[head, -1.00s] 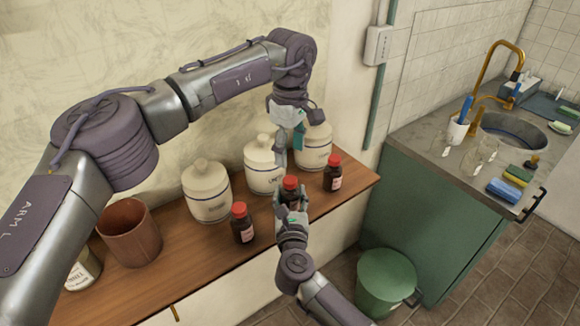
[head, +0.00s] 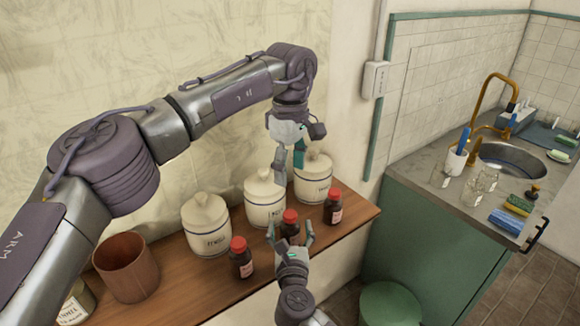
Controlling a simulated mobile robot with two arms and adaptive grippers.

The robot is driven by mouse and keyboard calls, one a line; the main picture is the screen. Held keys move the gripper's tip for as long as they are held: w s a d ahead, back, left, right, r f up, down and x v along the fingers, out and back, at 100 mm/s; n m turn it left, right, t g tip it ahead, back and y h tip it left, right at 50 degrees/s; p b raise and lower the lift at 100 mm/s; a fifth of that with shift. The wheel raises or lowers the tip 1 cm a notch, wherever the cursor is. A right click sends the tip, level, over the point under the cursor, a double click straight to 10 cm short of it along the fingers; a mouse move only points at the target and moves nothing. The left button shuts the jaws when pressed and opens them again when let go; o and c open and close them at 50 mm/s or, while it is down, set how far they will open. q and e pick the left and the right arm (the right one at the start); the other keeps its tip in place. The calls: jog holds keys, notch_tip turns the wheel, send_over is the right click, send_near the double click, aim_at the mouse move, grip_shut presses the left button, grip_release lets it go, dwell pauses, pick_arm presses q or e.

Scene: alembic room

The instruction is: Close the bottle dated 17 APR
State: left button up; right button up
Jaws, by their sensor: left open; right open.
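Three small dark bottles with red caps and pale labels stand in a row on the wooden shelf: a left bottle (head: 242,264), a middle bottle (head: 290,230) and a right bottle (head: 333,210). The label dates are too small to read, so I cannot tell which is dated 17 APR. My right gripper (head: 290,238) is open, its fingers spread in front of the middle bottle and partly hiding it. I cannot tell whether they touch it. My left gripper (head: 288,170) is open and empty, pointing down above and behind the middle bottle, in front of the white canisters.
Three lidded white canisters stand behind the bottles, a left one (head: 206,228), a middle one (head: 264,204) and a right one (head: 314,182). A brown pot (head: 126,268) and a labelled jar (head: 76,304) are at left. The wooden shelf (head: 185,290) ends near the green sink cabinet (head: 430,235).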

jog(key=s, duration=1.2)
jog(key=shift+d, duration=0.25)
